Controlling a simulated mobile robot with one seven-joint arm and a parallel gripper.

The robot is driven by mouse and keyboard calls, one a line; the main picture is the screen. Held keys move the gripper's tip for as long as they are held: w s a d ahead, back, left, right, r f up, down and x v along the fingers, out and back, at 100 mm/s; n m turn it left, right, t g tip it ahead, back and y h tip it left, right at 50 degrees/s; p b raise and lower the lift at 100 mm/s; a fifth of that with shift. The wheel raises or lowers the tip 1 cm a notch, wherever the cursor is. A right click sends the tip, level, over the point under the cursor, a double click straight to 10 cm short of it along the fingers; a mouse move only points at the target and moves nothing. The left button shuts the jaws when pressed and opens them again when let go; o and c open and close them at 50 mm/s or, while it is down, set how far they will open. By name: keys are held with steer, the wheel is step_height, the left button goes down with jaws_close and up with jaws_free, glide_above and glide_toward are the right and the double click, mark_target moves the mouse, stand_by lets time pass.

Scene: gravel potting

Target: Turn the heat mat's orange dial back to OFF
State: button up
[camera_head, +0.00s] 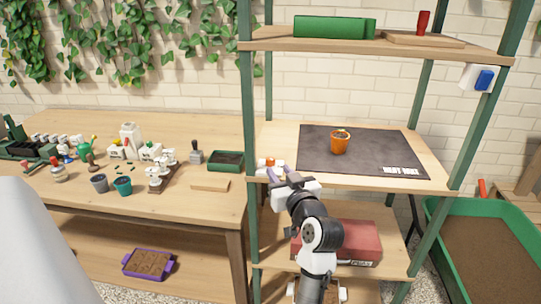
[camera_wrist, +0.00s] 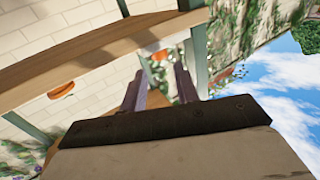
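The dark heat mat (camera_head: 315,150) lies flat on the middle shelf of the green rack. Its small white control box (camera_head: 262,170) with an orange dial (camera_head: 270,161) sits at the shelf's left front edge. My gripper (camera_head: 268,172) reaches up to this box from the front and partly hides it. In the wrist view, my gripper (camera_wrist: 158,68) has its two fingers apart, and the orange dial (camera_wrist: 160,55) shows beyond and between the tips. I cannot tell whether the fingers touch it. The dial's setting is too small to read.
An orange pot (camera_head: 340,143) stands on the mat. A green rack post (camera_head: 249,120) rises close left of my gripper. A red box (camera_head: 350,240) lies on the shelf below. The left bench (camera_head: 110,180) holds pots and tools.

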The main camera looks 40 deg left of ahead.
mark_target(272, 161)
steer(key=p+x, duration=0.1)
steer(key=x, duration=0.6)
steer(key=shift+w+a+p, duration=0.25)
steer(key=shift+p, duration=0.05)
steer(key=shift+c, duration=0.4)
jaws_close()
